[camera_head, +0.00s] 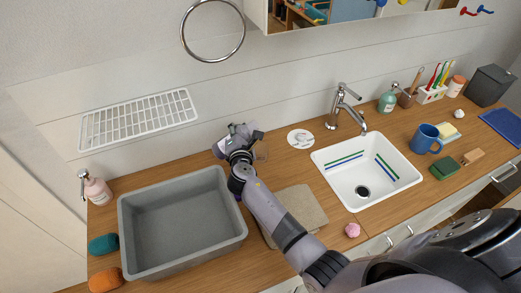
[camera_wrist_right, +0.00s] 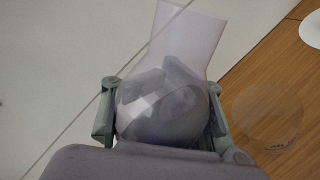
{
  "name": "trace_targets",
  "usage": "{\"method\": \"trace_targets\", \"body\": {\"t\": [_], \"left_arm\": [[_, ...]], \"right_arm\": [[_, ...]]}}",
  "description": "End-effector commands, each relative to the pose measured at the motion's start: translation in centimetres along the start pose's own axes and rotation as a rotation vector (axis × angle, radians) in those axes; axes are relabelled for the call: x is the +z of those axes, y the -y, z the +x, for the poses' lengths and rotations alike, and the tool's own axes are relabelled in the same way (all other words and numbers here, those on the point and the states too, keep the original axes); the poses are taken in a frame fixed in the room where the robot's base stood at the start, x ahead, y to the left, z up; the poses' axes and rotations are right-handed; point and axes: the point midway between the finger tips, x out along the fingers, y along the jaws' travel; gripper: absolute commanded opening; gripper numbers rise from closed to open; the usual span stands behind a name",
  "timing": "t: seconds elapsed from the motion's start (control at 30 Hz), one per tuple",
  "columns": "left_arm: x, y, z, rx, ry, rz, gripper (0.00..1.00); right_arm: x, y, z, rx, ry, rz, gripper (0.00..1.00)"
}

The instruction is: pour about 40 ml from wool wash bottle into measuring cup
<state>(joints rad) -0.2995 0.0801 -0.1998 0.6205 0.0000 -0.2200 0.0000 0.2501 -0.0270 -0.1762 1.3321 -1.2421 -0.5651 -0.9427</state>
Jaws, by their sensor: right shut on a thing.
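My right gripper (camera_head: 238,150) is over the back of the wooden counter, between the grey basin and the sink. It is shut on a pale lavender, see-through bottle (camera_head: 236,132), which I take as the wool wash bottle. In the right wrist view the bottle (camera_wrist_right: 183,40) sits between the finger pads of the gripper (camera_wrist_right: 162,112); its exact tilt is hard to tell. A clear cup (camera_wrist_right: 268,115), likely the measuring cup, stands on the counter just right of the gripper. It is faint in the head view (camera_head: 261,153). No liquid stream is visible. My left gripper is out of view.
A grey basin (camera_head: 128,217) stands left of my right arm. A beige folded cloth (camera_head: 305,207) lies under the arm. The white sink (camera_head: 345,193) with its tap (camera_head: 342,108) is to the right. A white round disc (camera_head: 301,139) lies behind. The wall is close behind the bottle.

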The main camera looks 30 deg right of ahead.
Motion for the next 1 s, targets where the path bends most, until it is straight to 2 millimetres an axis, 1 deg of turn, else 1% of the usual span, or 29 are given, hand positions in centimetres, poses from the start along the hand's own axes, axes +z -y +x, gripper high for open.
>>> {"method": "trace_targets", "body": {"t": [0.03, 0.1, 0.33, 0.43, 0.77, 0.83, 1.0], "left_arm": [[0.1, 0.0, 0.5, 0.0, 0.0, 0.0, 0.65], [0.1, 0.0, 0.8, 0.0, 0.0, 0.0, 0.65], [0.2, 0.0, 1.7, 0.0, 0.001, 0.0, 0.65], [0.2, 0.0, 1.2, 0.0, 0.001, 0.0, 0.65], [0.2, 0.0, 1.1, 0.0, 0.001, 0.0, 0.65], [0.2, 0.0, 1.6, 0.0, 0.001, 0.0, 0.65], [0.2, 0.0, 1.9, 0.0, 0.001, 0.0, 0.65]], "right_arm": [[-0.3, 0.2, 0.1, 0.002, -0.005, 0.034, 0.0], [-0.6, 0.3, 0.1, 0.002, -0.013, 0.078, 0.0], [-1.3, 0.7, 0.2, 0.004, -0.036, 0.203, 0.0], [-1.0, 0.1, 0.1, 0.006, -0.045, 0.245, 0.0], [-1.0, -0.1, 0.0, 0.007, -0.063, 0.344, 0.0], [-1.4, 0.3, 0.1, 0.006, -0.066, 0.358, 0.0], [-1.5, 0.5, 0.2, 0.007, -0.071, 0.389, 0.0]]}}
